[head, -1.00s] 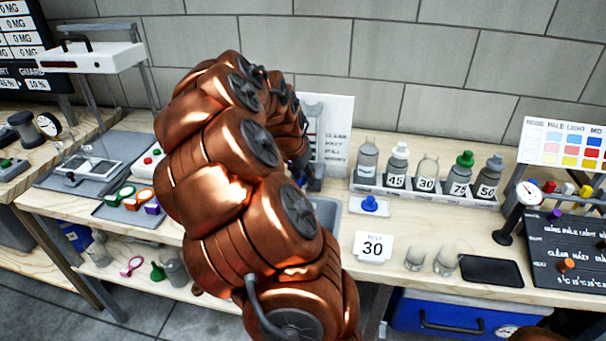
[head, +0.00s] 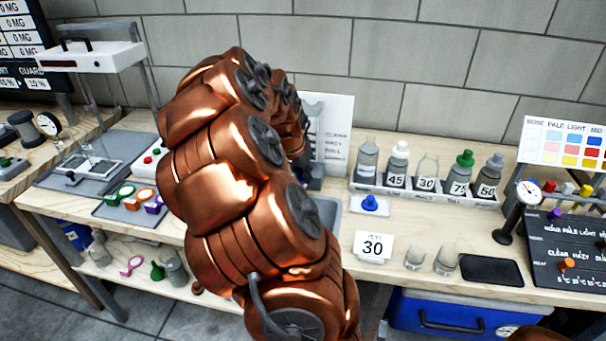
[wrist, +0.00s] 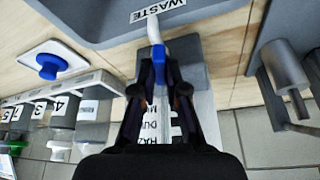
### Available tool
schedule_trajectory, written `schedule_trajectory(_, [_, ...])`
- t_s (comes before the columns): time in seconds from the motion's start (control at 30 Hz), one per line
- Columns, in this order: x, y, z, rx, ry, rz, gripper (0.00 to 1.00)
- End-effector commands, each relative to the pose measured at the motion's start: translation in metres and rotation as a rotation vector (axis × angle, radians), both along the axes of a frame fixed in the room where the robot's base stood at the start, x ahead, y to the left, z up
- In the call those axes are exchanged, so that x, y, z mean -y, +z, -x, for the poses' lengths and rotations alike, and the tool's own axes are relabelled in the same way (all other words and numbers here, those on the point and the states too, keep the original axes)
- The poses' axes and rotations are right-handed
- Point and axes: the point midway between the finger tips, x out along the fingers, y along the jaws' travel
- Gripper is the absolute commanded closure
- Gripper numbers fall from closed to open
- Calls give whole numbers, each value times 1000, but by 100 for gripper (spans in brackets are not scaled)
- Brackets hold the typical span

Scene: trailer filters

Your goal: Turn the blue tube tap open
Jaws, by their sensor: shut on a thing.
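In the wrist view the blue tube tap (wrist: 160,58) shows between the fingertips of my gripper (wrist: 159,82). The dark fingers are shut on it. A white tube (wrist: 153,28) runs from the blue part towards the grey basin marked WASTE (wrist: 120,22). The tap's far side is hidden by the fingers. In the head view my arm hides the tap and most of my gripper; the basin's edge (head: 329,212) shows beside the arm.
A blue stopper on a white pad (head: 370,204) lies right of the basin. A rack of labelled bottles (head: 425,192) stands behind it.

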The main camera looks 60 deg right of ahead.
Motion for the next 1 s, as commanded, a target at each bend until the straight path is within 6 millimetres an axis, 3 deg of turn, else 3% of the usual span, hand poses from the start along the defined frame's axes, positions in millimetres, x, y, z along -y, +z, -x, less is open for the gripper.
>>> schedule_trajectory(0.6, [0, 0, 1, 3, 316, 0, 100])
schedule_trajectory(1.0, [1, 0, 1, 1, 350, 2, 100])
